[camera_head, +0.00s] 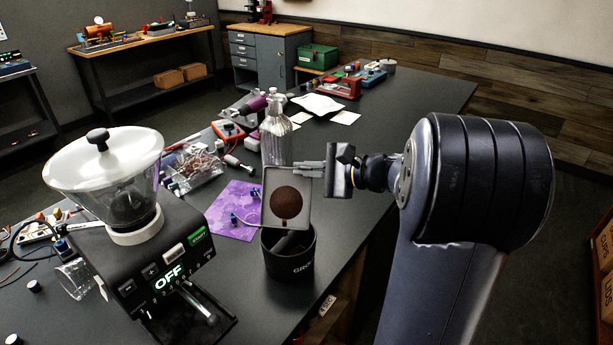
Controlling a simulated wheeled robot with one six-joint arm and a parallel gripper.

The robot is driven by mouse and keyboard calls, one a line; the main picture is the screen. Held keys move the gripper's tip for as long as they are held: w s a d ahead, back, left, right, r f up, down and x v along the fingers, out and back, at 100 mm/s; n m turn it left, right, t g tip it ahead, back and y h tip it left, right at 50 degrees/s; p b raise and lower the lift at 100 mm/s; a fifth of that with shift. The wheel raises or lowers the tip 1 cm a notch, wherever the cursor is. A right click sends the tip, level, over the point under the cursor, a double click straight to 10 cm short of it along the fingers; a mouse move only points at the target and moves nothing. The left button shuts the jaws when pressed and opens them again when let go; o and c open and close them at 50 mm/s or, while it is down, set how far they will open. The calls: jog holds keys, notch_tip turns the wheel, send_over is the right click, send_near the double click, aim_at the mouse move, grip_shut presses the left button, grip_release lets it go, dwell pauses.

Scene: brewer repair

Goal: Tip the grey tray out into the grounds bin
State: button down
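The grey tray (285,222) is square and carries a round brown patch of grounds (286,202). It is tilted steeply, its inside facing me, above the grounds bin. The grounds bin (290,265) is a black round tub with partly hidden white lettering, standing on the dark table. The tray's lower edge overlaps the bin's mouth in the picture. I cannot tell whether they touch. My gripper (312,168) is at the tray's upper right edge and appears shut on it. The exact finger contact is small and hard to see.
A coffee grinder (160,255) with a lit OFF display stands at the left. A clear bottle (275,135) stands behind the tray, with a purple mat (234,210) beside it. Cables, tools and a red meter (228,130) crowd the left side. The table's right edge runs close to the bin.

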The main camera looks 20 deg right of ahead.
jog(key=shift+s+a+r+n+t+b, duration=0.15)
jog(key=shift+s+n+b, duration=0.3)
jog(key=shift+b, duration=0.75)
jog(key=shift+s+a+n+t+b, duration=0.3)
jog(key=shift+s+n+b, duration=0.1)
jog(key=shift+b, duration=0.8)
jog(key=shift+s+a+r+n+t+b, duration=0.15)
jog(key=shift+s+n+b, duration=0.25)
jog(key=shift+b, duration=0.8)
jog(key=shift+s+a+r+n+b, duration=0.15)
jog(key=shift+s+n+b, duration=0.15)
jog(key=shift+b, duration=0.15)
jog(key=shift+s+a+y+b, duration=0.1)
jog(key=shift+a+y+b, duration=0.15)
jog(key=shift+b, duration=0.7)
